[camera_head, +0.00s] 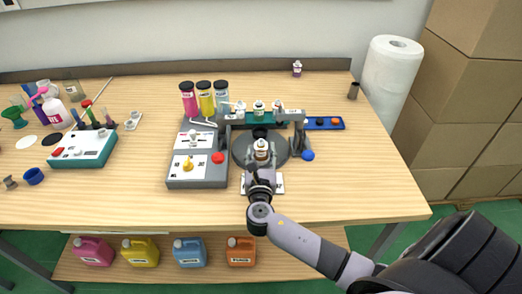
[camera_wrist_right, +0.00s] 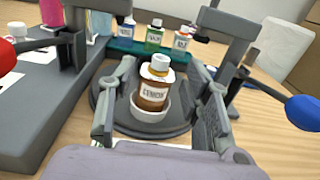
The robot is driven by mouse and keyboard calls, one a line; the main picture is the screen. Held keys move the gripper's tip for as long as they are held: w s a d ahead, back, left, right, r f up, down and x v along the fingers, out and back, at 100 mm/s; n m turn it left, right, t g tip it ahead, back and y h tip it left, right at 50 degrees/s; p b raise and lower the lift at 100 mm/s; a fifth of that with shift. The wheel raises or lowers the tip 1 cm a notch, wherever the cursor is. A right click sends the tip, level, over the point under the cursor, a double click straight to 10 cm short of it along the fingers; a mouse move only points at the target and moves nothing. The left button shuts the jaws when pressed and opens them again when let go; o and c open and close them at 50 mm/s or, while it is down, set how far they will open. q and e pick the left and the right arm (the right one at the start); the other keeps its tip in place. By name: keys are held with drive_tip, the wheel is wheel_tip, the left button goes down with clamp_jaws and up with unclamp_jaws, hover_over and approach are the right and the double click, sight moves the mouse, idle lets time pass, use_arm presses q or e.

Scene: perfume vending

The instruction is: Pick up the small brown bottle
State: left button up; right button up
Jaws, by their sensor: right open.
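The small brown bottle (camera_wrist_right: 153,92) has a white cap and a white label that seems to read "LEMON". It stands upright in a small white cup on the round dark grey platform (camera_wrist_right: 108,98). It also shows in the head view (camera_head: 262,148), just beyond my right gripper (camera_head: 261,172). In the right wrist view my right gripper (camera_wrist_right: 160,110) is open, with one finger on each side of the bottle and visible gaps between. The lower part of the bottle is hidden by the cup. My left gripper is not in view.
A grey frame (camera_wrist_right: 222,40) with a blue knob (camera_wrist_right: 303,108) stands around the platform. Several small bottles sit on a teal rack (camera_wrist_right: 125,46) behind. A grey control box (camera_head: 198,172) is to the left. The table's right front (camera_head: 350,195) is clear.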

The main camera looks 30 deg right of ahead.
sight(261, 141)
drive_tip(key=x, duration=0.2)
drive_tip(key=r+p+x, duration=0.1)
drive_tip(key=x, duration=0.1)
drive_tip(key=shift+w+d+f, duration=0.15)
drive_tip(key=shift+w+d, duration=0.15)
drive_tip(key=shift+w, duration=0.1)
drive_tip(key=shift+s, duration=0.1)
drive_tip(key=shift+c, duration=0.5)
clamp_jaws()
